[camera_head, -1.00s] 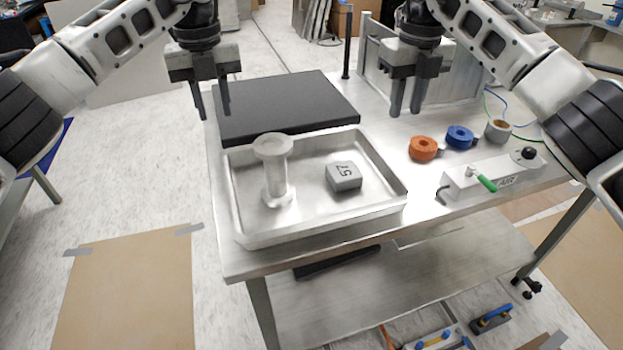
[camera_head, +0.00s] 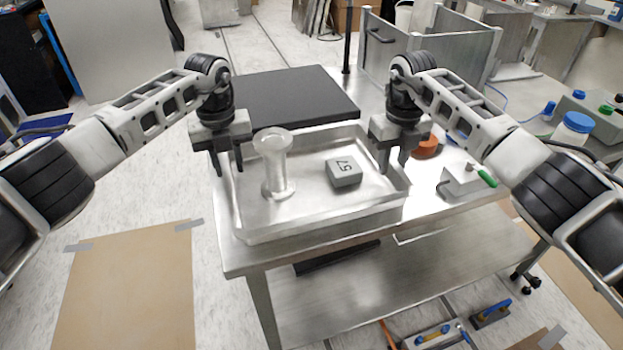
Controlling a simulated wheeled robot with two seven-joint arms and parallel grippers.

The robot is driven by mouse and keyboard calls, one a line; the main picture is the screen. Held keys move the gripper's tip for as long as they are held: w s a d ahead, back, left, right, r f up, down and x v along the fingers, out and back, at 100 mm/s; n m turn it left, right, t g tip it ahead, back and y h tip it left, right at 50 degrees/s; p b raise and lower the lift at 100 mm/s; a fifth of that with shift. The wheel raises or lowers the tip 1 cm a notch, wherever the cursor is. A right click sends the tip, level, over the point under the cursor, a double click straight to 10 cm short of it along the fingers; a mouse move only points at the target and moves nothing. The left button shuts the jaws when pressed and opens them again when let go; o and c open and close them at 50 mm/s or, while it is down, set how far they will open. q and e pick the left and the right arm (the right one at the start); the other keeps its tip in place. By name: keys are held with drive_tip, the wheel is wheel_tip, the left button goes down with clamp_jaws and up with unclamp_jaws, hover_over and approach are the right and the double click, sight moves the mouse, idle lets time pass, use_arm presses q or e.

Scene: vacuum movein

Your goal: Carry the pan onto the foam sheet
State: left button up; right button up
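The pan (camera_head: 316,218) is a shallow metal tray on the front of the steel cart top. It holds a pale flanged spool-shaped piece (camera_head: 274,168) standing upright at left and a grey block marked 57 (camera_head: 343,173) at right. The foam sheet (camera_head: 285,96) is a dark flat slab lying behind the pan. My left gripper (camera_head: 229,173) is open at the pan's left rim, fingers pointing down. My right gripper (camera_head: 393,170) is open at the pan's right rim, fingers pointing down. I cannot tell whether either one touches the rim.
An orange ring (camera_head: 427,147) sits right of the pan, partly behind my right arm. A box with a green handle (camera_head: 465,182) is at the right edge of the cart. A metal enclosure (camera_head: 400,60) stands behind at right. The foam's top is bare.

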use_arm(q)
drive_tip(key=shift+f, duration=0.7)
use_arm(e)
drive_tip(key=shift+f, duration=0.7)
use_arm(q)
clamp_jaws()
use_arm(e)
clamp_jaws()
drive_tip(key=shift+r, duration=0.1)
use_arm(q)
drive_tip(key=shift+w+r, duration=0.1)
drive_tip(key=shift+r, duration=0.15)
use_arm(e)
drive_tip(key=shift+w+r, duration=0.1)
drive_tip(key=shift+r, duration=0.1)
